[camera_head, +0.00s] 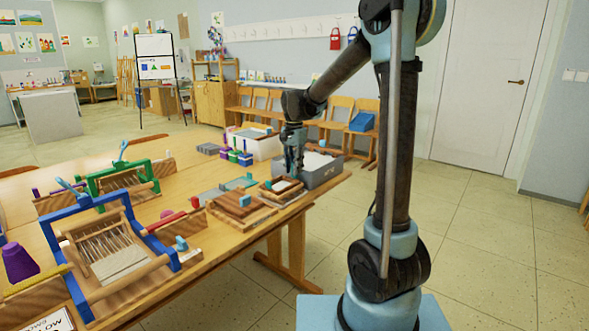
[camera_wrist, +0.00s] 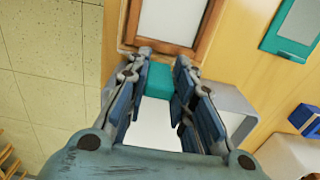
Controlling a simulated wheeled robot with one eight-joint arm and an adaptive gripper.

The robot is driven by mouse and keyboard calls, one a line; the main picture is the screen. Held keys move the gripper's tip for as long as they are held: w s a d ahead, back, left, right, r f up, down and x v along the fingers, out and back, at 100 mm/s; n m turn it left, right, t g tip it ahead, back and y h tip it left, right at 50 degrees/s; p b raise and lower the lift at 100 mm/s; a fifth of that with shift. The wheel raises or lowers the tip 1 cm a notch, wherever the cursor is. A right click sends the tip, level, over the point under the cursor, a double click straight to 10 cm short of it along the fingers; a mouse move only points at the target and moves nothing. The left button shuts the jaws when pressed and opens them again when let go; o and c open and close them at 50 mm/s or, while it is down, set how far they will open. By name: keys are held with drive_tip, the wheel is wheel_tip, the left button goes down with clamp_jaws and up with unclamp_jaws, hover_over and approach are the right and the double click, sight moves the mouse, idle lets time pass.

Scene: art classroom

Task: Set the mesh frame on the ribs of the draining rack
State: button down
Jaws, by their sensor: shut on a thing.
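My gripper (camera_head: 292,172) is shut on the teal tab (camera_wrist: 159,80) of the mesh frame, a brown wooden frame (camera_wrist: 207,32) around a pale panel. In the head view the frame (camera_head: 281,186) is small, at the table's right edge, just left of the grey tub. A lighter wooden base (camera_head: 283,200) shows under it; it may be the draining rack, but its ribs cannot be made out. Whether the frame touches this base or hangs just above it cannot be told. The frame's far end is cut off in the wrist view.
The grey tub (camera_head: 325,174) stands close behind my gripper. A brown wooden board with a teal block (camera_head: 245,201) lies left of the frame, and a teal-edged screen (camera_head: 240,182) lies behind that. Looms with blue (camera_head: 167,252) and green frames fill the left.

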drive_tip(key=shift+f, duration=0.45)
idle(0.3)
idle(0.3)
drive_tip(key=c, duration=1.3)
unclamp_jaws()
drive_tip(key=shift+r, duration=0.1)
wheel_tip(320, 180, up, 12)
drive_tip(key=shift+w+f, duration=0.1)
drive_tip(key=shift+f, duration=0.05)
drive_tip(key=shift+d, duration=0.1)
drive_tip(key=s+d+f+n, duration=0.1)
drive_tip(key=s+d+n, duration=0.1)
drive_tip(key=s+d, duration=0.7)
drive_tip(key=s+d+f+n, duration=0.2)
drive_tip(key=s+d+f, duration=0.2)
drive_tip(key=s+f, duration=0.2)
drive_tip(key=s+d+f+n+t, duration=0.1)
drive_tip(key=s+d+f, duration=0.3)
drive_tip(key=s, duration=0.5)
drive_tip(key=s+d+f+n+t, duration=0.1)
drive_tip(key=s+d+f+n, duration=0.1)
drive_tip(key=s+d+f, duration=0.2)
drive_tip(key=s+f, duration=0.3)
drive_tip(key=f, duration=0.1)
drive_tip(key=shift+s+d+n, duration=0.35)
drive_tip(key=shift+s+n, duration=0.05)
